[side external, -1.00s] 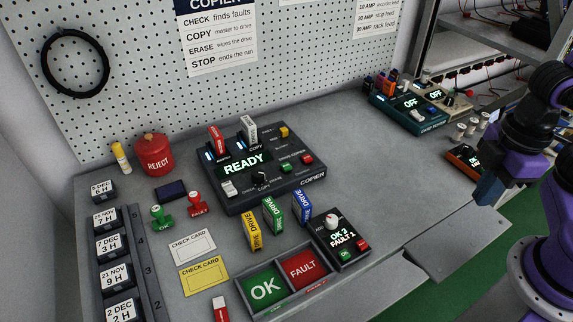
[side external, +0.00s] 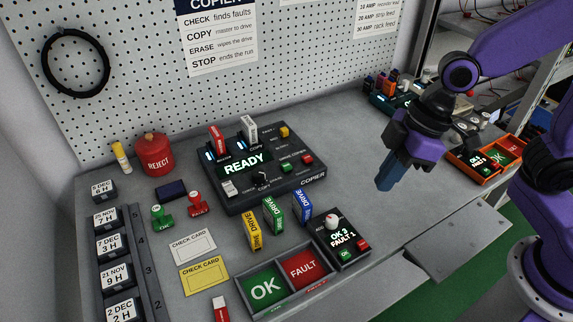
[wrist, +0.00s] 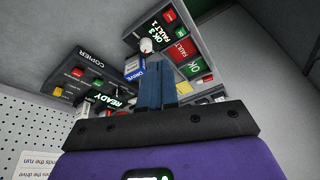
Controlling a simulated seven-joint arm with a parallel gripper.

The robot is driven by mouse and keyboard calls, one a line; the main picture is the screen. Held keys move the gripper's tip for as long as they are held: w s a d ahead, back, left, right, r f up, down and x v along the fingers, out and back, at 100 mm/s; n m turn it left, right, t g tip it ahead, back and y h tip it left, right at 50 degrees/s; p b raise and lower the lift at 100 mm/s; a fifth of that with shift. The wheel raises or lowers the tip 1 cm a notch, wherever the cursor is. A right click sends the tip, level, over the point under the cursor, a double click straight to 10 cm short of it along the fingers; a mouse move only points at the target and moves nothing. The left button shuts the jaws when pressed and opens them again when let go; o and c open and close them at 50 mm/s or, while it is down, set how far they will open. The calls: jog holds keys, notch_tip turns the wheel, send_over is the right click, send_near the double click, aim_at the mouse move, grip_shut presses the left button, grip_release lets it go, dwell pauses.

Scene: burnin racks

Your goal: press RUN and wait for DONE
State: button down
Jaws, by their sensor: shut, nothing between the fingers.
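The copier (side external: 245,195) is a dark box on the bench with a lit screen (side external: 243,163) reading READY. A red drive and a white drive (side external: 249,128) stand upright in its top. On its face are a green button (side external: 286,167), a red button (side external: 307,159), a yellow button, a black knob and a white switch; the button labels are too small to read. My gripper (side external: 384,185) is shut and empty, above the bench to the right of the copier and apart from it. In the wrist view the shut fingers (wrist: 157,92) show with the copier (wrist: 88,68) at left.
A small counter box (side external: 340,230) reads OK 3, FAULT 1. Yellow, green and blue drives (side external: 302,206) stand before the copier, behind an OK/FAULT tray (side external: 335,272). A red REJECT can (side external: 154,157) and stamps stand at left. Other devices sit at the back right.

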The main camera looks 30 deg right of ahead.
jog(key=w+a+t+y, duration=0.1)
jog(key=w+a+t, duration=0.1)
jog(key=w+a, duration=0.35)
jog(key=w+a+t, duration=0.1)
jog(key=w+a, duration=0.2)
jog(key=w, duration=0.5)
jog(key=m+t+h, duration=0.2)
jog(key=t, duration=0.3)
send_over(288, 168)
jog(key=shift+d+f, duration=0.1)
jog(key=shift+f, duration=0.85)
jog(key=shift+h, duration=0.3)
jog(key=shift+f, duration=4.4)
jog(key=shift+f, duration=0.15)
jog(key=shift+f, duration=0.3)
